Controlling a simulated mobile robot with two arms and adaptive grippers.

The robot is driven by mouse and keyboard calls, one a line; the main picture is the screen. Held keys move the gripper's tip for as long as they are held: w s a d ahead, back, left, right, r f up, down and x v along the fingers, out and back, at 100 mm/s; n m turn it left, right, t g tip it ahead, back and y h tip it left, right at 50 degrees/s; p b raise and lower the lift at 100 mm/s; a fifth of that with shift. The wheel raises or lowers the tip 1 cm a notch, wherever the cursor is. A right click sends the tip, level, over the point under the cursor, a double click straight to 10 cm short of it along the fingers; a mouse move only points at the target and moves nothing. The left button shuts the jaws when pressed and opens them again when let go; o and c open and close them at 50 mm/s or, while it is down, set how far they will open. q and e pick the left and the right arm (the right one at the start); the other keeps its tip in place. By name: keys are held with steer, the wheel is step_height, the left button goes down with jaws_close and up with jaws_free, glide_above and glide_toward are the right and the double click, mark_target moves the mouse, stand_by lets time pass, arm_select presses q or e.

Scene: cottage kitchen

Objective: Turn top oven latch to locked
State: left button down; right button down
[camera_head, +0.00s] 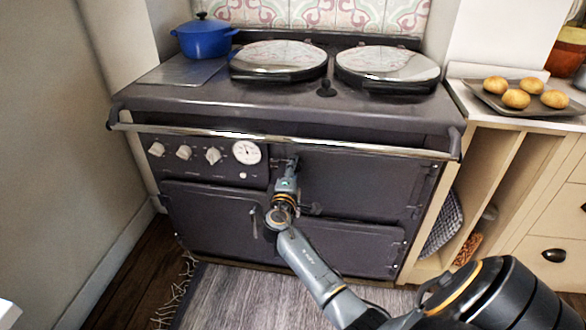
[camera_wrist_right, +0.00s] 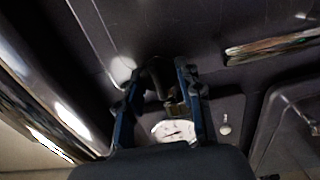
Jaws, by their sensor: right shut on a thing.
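The dark range cooker (camera_head: 290,115) stands ahead of me, with its top oven door (camera_head: 365,185) at the upper right of its front. My right gripper (camera_head: 290,166) is at the left edge of that door, below the chrome rail. In the right wrist view my right gripper (camera_wrist_right: 153,70) has its two blue-edged fingers on either side of the top oven latch (camera_wrist_right: 172,103), and it is shut on it. My gripper hides most of the latch in the head view, so I cannot tell its exact angle. My left gripper is not in view.
The chrome rail (camera_head: 350,147) runs across the cooker front, close above my right gripper. Knobs (camera_head: 213,156) and a round gauge (camera_head: 246,152) are to its left. A blue pot (camera_head: 204,40) is on top. A tray (camera_head: 484,99) of buns lies on the right counter.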

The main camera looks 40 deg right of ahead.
steer(key=shift+r, duration=0.1)
steer(key=c, duration=0.9)
jaws_free()
steer(key=shift+o, duration=0.2)
steer(key=shift+s+a, duration=0.25)
steer(key=shift+a, duration=0.15)
steer(key=v, duration=1.1)
